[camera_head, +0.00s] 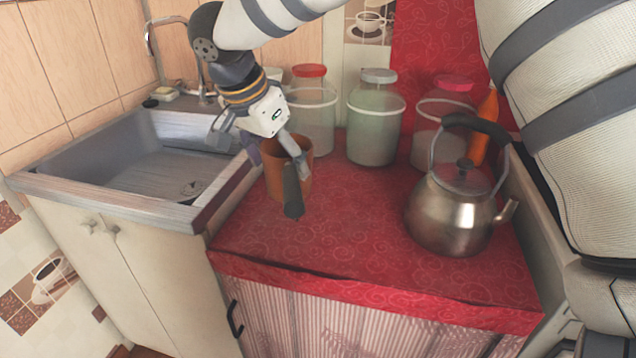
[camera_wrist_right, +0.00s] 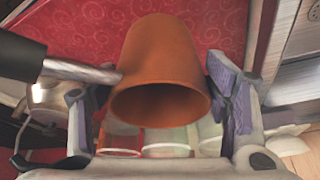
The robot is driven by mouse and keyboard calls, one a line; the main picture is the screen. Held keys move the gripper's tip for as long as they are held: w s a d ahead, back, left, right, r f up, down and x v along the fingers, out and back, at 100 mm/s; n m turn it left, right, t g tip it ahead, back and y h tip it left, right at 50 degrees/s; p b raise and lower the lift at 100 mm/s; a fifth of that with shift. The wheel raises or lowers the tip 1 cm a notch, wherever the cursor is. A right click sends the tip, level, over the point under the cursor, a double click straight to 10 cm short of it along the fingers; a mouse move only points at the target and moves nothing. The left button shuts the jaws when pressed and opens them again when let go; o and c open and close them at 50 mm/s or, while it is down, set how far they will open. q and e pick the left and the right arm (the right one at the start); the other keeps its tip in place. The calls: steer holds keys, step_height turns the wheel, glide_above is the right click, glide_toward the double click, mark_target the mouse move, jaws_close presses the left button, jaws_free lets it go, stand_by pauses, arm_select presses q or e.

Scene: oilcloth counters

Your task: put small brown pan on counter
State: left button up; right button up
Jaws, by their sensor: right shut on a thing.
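The small brown pan (camera_head: 274,178) is an orange-brown pot with a dark handle pointing to the front. It is upright over the back left of the red-covered counter (camera_head: 340,230), beside the sink. I cannot tell whether its base touches the cloth. My right gripper (camera_head: 262,150) is shut on it from above. In the right wrist view, the pan (camera_wrist_right: 165,50) sits between the two purple-padded fingers of the gripper (camera_wrist_right: 165,100), its open mouth toward the camera and its handle to the left. My left gripper is not in view.
A steel kettle (camera_head: 452,215) stands at the counter's right. Three lidded jars, red-lidded (camera_head: 313,115), grey-lidded (camera_head: 375,125) and pink-lidded (camera_head: 440,112), line the back. A grey sink (camera_head: 160,175) adjoins on the left. The counter's middle and front are clear.

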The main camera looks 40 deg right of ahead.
steer(key=w+d+f, duration=0.1)
steer(key=d+f, duration=0.1)
steer(key=f, duration=0.1)
steer(key=d+f, duration=0.2)
steer(key=f, duration=0.1)
steer(key=w+d+f, duration=0.1)
steer(key=d+f, duration=0.1)
steer(key=f, duration=0.1)
steer(key=shift+w+d+f, duration=0.2)
steer(key=shift+w+d, duration=0.1)
steer(key=shift+d, duration=0.1)
steer(key=shift+f, duration=0.2)
steer(key=shift+f, duration=0.2)
steer(key=o, duration=1.9)
